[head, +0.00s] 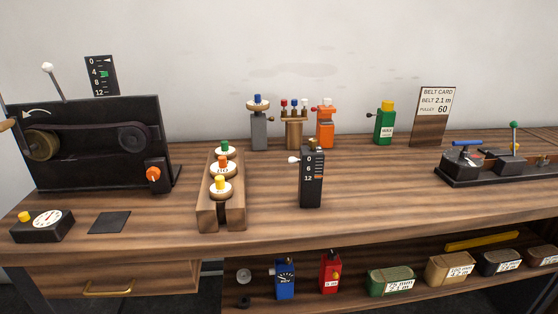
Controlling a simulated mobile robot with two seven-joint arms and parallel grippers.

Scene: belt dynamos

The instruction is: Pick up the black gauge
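A tall black gauge (312,192) stands upright on the wooden bench, near the middle. Its face has a white scale marked 0, 6 and 12 with an orange mark, and a white knob sticks out at its upper left. A low black box with a round white dial (47,219) and a yellow button sits at the bench's front left. A black scale plate (102,76) marked 0 to 12 rises behind the belt machine. Neither of my grippers shows in the head view.
A black belt machine (90,112) stands at the left. A wooden rack (208,212) with white-topped pieces is left of the tall gauge. Coloured devices, including a green one (384,124), line the back. A black switch base (490,176) is at the right. Bench right of the gauge is clear.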

